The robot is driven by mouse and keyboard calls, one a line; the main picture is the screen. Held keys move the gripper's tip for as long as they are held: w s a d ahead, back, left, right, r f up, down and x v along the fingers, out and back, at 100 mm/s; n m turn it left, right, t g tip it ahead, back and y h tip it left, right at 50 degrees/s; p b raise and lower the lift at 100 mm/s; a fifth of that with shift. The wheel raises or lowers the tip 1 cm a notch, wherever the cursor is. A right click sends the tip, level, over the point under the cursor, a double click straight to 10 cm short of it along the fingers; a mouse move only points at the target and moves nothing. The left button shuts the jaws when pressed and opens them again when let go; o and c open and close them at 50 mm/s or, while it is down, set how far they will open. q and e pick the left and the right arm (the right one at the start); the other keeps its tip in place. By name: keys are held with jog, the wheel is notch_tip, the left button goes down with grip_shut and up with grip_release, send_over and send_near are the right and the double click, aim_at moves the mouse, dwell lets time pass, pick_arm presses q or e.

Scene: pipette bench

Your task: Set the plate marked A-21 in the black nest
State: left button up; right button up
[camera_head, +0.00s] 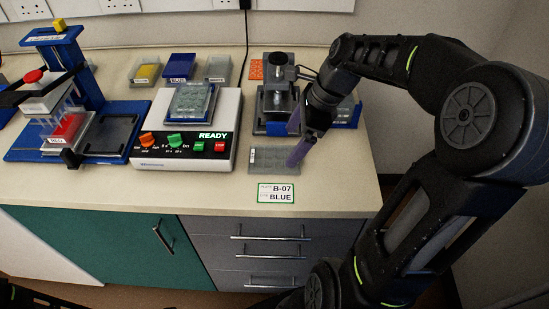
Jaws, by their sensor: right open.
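No mark A-21 can be read on any plate here. A clear plate (192,103) sits on top of the white instrument (148,160) whose display reads READY. A black frame that looks like the nest (108,134) lies empty on the right part of the blue stand's base at the left. My right gripper (298,138) has purple fingers, is open, and hangs at the right of the bench. It is above or beside the right end of a flat grey tray (265,160); the exact gap cannot be told. My left gripper is not in view.
Yellow (146,73), blue (179,67) and grey (217,68) racks stand behind. A dark instrument (277,98) and a blue holder (347,113) flank my gripper. A card reading B-07 BLUE (276,193) lies at the front edge.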

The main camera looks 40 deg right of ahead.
aim_at(284, 158)
jog(key=x, duration=0.5)
jog(key=shift+s+d+f+p, duration=0.1)
jog(key=shift+d+f+p, duration=0.05)
jog(key=shift+d+p, duration=0.15)
jog(key=c, duration=1.3)
jog(key=shift+r, duration=0.2)
notch_tip(284, 158, up, 10)
jog(key=shift+f, duration=0.1)
dwell(0.4)
